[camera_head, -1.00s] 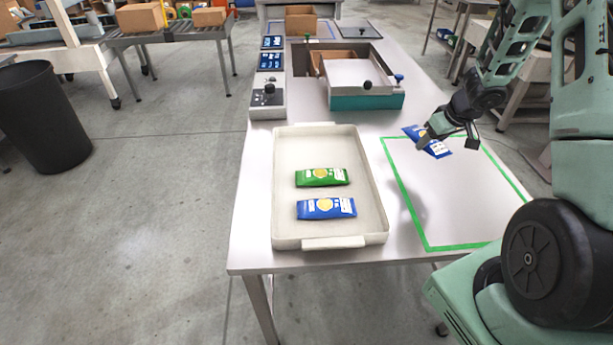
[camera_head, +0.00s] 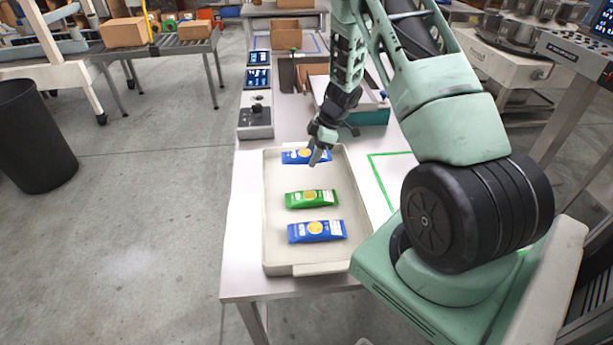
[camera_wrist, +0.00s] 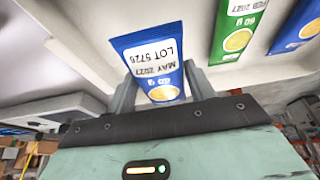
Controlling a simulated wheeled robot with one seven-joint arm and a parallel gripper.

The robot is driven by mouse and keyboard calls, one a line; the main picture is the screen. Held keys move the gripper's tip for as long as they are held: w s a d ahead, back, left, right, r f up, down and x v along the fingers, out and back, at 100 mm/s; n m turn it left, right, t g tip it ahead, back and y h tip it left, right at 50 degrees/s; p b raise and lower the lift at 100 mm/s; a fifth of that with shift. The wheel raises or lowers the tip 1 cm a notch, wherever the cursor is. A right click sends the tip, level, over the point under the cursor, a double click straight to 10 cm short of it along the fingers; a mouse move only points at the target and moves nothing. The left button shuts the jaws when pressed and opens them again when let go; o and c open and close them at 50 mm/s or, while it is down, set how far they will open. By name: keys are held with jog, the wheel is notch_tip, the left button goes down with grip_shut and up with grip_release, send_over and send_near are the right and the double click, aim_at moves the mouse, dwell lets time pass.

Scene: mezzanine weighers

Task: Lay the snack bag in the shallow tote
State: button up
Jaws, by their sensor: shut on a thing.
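My gripper (camera_head: 318,150) is over the far end of the shallow tote (camera_head: 277,262), a pale tray on the steel table. It is shut on a blue snack bag (camera_head: 297,156), which is partly hidden behind it in the head view. In the wrist view the held bag (camera_wrist: 153,62) is between the two fingers, its white lot label showing. A green bag (camera_head: 311,198) and another blue bag (camera_head: 317,231) lie in the middle and near parts of the tote. I cannot tell whether the held bag touches the tote floor.
A green-taped rectangle (camera_head: 378,156) on the table right of the tote is partly hidden by my arm. A control box with a knob (camera_head: 255,116) stands beyond the tote's far left corner. A black bin (camera_head: 36,135) stands on the floor at left.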

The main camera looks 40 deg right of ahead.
aim_at(308, 176)
jog(key=shift+f+p, duration=0.3)
jog(key=shift+f, duration=2.75)
jog(key=o, duration=1)
jog(key=shift+f, duration=0.1)
jog(key=shift+o, duration=0.2)
